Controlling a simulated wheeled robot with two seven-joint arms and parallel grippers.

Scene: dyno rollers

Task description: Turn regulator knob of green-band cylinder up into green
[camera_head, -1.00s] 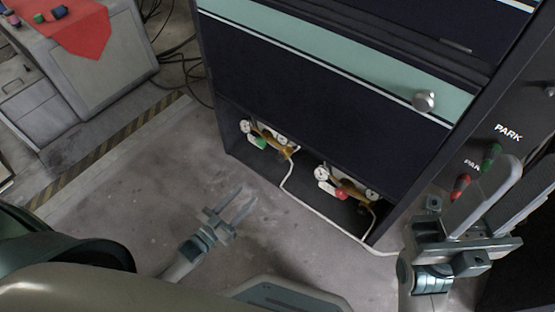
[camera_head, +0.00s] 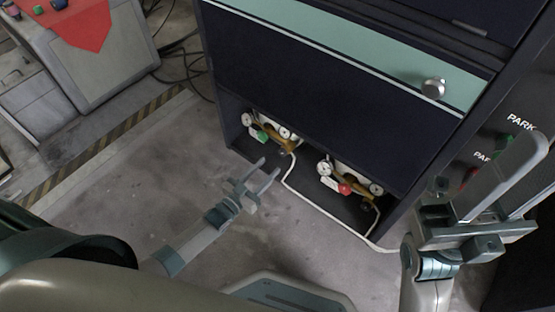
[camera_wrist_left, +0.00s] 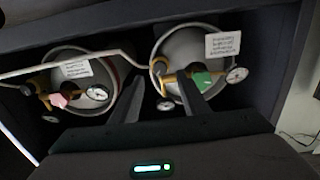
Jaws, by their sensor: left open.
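The green regulator knob (camera_head: 262,136) is in the left part of the low bay under the dark cabinet, between pale gauges on brass fittings. In the left wrist view the green knob (camera_wrist_left: 202,79) is at the right, in front of a grey cylinder (camera_wrist_left: 182,46) with a paper label. The gauge needles are too small to read. My left gripper (camera_head: 268,168) is open and empty, just outside the bay, below and right of the knob. My right gripper (camera_head: 512,182) is at the right.
A second cylinder (camera_wrist_left: 70,62) with a red knob (camera_head: 345,188) stands beside the first. A white hose (camera_head: 318,208) runs along the bay's front edge. The cabinet's dark panel (camera_head: 300,95) overhangs the bay. The floor (camera_head: 120,205) to the left is clear.

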